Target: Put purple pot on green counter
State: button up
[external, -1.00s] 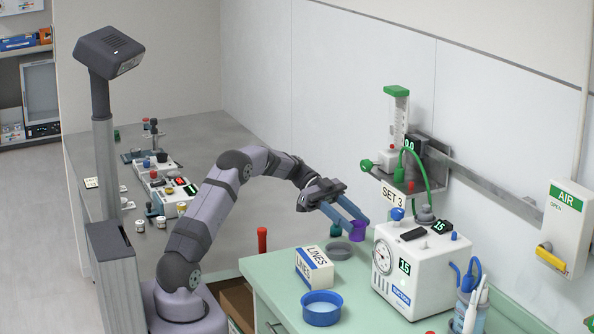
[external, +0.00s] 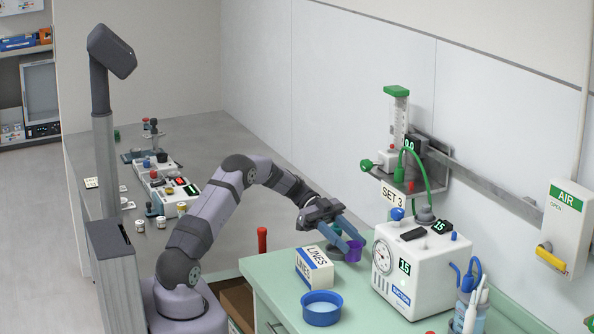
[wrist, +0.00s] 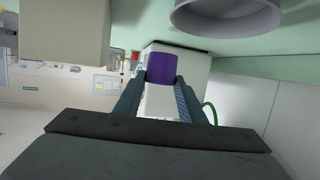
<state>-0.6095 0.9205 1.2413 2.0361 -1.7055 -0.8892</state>
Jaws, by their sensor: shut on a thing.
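The purple pot (external: 354,251) is held between the fingertips of my gripper (external: 345,248), which is shut on it. The pot is low over the back part of the green counter (external: 275,288); I cannot tell whether it touches the surface. In the wrist view the pot (wrist: 161,68) sits between the two blue fingers of my gripper (wrist: 160,85).
A grey round dish (external: 338,257) is right beside the pot, partly hidden by the fingers. The LINES box (external: 314,268) and a blue bowl (external: 321,308) stand in front. The white suction machine (external: 420,265) is to the right. Counter between bowl and machine is clear.

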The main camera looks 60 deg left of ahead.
jog(key=shift+f+p, duration=0.3)
jog(key=shift+f, duration=1.55)
jog(key=shift+f, duration=0.15)
jog(key=o, duration=1)
jog(key=shift+a, duration=0.1)
jog(key=b+v, duration=0.2)
jog(key=v, duration=1)
jog(key=shift+b, duration=0.4)
